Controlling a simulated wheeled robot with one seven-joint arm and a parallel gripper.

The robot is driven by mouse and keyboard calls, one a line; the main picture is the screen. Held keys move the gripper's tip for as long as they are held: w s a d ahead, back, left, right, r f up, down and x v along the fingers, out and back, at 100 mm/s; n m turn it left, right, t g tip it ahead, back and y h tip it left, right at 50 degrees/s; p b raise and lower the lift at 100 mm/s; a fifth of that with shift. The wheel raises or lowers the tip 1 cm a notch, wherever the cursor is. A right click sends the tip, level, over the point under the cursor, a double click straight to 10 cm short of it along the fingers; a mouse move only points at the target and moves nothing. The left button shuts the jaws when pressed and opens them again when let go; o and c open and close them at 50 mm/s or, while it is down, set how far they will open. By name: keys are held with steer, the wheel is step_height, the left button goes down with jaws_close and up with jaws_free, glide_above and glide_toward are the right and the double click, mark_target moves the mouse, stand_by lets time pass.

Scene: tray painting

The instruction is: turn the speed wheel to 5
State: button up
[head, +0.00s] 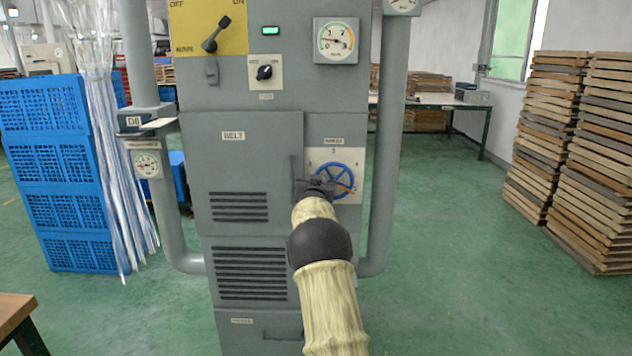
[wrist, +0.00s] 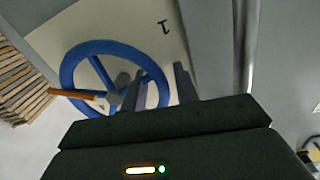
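The speed wheel is a blue spoked handwheel (head: 336,164) on a pale dial plate (head: 318,157) on the grey machine cabinet. A 3 is legible above the wheel, with a 4 to its upper right. An orange pointer (head: 346,187) reaches from the hub to the lower right. My gripper (head: 315,184) is at the wheel's left side and hides part of it. In the wrist view the blue rim (wrist: 68,75) passes between my spread fingers (wrist: 159,72); contact cannot be told. The orange pointer (wrist: 75,94) points left there, and a 1 shows on the plate.
A grey pipe (head: 382,180) runs upright just right of the wheel. A louvred BELT door (head: 240,160) with a handle is to the left. Blue crates (head: 55,160) and stacked wooden trays (head: 580,140) stand at the sides. Green floor is clear at right.

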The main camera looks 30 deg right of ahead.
steer(key=shift+s+r, duration=0.1)
steer(key=shift+r, duration=0.05)
steer(key=shift+s+a, duration=0.15)
steer(key=v, duration=1.7)
steer(key=shift+a, duration=0.1)
